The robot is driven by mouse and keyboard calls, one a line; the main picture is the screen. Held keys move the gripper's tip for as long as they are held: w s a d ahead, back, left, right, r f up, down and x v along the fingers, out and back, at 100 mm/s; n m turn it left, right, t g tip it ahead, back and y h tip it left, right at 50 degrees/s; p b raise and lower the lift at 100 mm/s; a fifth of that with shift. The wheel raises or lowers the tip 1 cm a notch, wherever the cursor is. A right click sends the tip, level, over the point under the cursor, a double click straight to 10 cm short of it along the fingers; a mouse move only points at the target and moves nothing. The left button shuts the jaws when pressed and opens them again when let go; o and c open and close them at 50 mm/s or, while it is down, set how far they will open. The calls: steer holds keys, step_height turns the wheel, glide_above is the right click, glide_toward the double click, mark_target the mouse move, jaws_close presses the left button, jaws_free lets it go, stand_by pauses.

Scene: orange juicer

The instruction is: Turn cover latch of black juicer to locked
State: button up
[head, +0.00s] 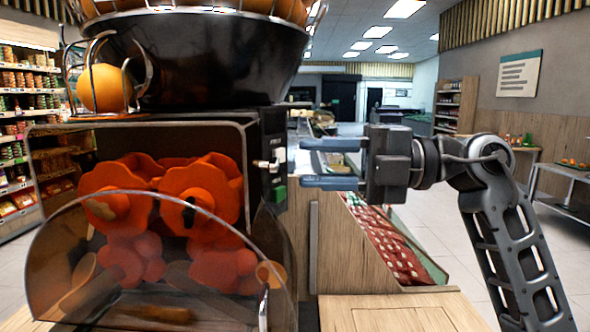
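The black juicer (210,55) fills the left of the head view, with orange squeezing drums (200,190) inside its housing. A clear curved cover (60,250) stands across the lower front; the upper drums show above its edge. A small silver latch lever (268,164) sits on the dark panel at the housing's right side. My gripper (303,163) is right of this panel, its two fingers pointing left, one above the other. The fingers are apart with nothing between them. Their tips are close to the latch in the picture; contact cannot be told.
A green button (279,193) is below the latch on the same panel. A wire basket of oranges (105,88) is at the juicer's upper left. A wooden counter (400,312) is below my gripper. A produce stand (385,245) is behind it. Shop shelves (25,110) line the left.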

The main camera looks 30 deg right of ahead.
steer(key=shift+b+v, duration=0.3)
steer(key=shift+v, duration=1.4)
